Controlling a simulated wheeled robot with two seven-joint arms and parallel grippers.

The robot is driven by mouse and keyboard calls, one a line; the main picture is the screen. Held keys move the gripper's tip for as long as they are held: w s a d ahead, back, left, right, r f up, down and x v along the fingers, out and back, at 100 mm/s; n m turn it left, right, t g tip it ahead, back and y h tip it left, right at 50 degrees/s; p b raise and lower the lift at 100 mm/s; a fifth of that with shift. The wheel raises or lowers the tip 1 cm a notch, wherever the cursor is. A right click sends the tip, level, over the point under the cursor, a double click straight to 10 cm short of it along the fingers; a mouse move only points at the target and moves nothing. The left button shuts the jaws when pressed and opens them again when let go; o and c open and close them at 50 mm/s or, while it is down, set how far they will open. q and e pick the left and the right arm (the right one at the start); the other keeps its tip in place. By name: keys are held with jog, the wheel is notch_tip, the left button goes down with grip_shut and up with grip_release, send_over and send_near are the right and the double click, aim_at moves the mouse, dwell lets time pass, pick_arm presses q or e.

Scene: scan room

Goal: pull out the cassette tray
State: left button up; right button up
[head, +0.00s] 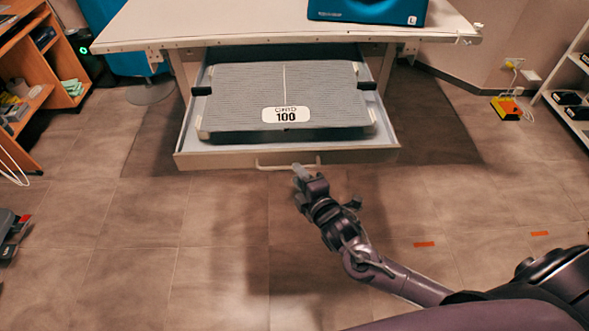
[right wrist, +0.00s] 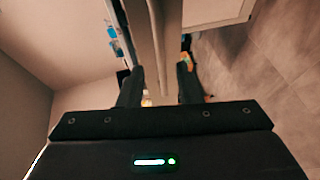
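The cassette tray (head: 190,160) is a pale drawer under the table, standing out well past the table's front edge. A flat grey cassette marked 100 (head: 240,95) lies in it. The tray's pale bar handle (head: 264,167) is on its front face; it also shows in the right wrist view (right wrist: 157,50). My right gripper (head: 298,170) is at the handle's right part. In the right wrist view its two dark fingers (right wrist: 158,82) are apart, with the handle bar between them and gaps on both sides. My left gripper is not in view.
The table (head: 200,22) above bears a teal box (head: 368,10). A wooden shelf unit (head: 30,60) stands at the left and a white rack (head: 570,85) at the right. A yellow device (head: 506,107) lies by the right wall. The floor before the tray is clear.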

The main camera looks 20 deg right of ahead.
jog(key=v, duration=0.4)
dwell(0.4)
jog(key=s+d+f+m+g+h+p, duration=0.1)
jog(key=s+d+f+m+g, duration=0.2)
jog(key=f, duration=0.6)
jog(key=s+d+f+m+g+h+p, duration=0.1)
jog(key=s+d+f+m+g, duration=0.2)
jog(key=f, duration=0.7)
jog(key=s+d+f+m+g+h+p, duration=0.1)
jog(key=s+d+f+m, duration=0.15)
jog(key=s+f, duration=0.45)
jog(key=s+a+f+m+g, duration=0.1)
jog(key=s+f+m+g, duration=0.1)
jog(key=s+f, duration=0.3)
jog(key=s+a+f+m+g, duration=0.1)
jog(key=s+f+m+g, duration=0.2)
jog(key=s, duration=0.8)
jog(key=s+a+f+m+g+y+p, duration=0.1)
jog(key=s+f+m+g, duration=0.1)
jog(key=s+f, duration=0.6)
jog(key=shift+s+a+g, duration=0.3)
jog(key=shift+s+a, duration=0.05)
jog(key=shift+s, duration=0.05)
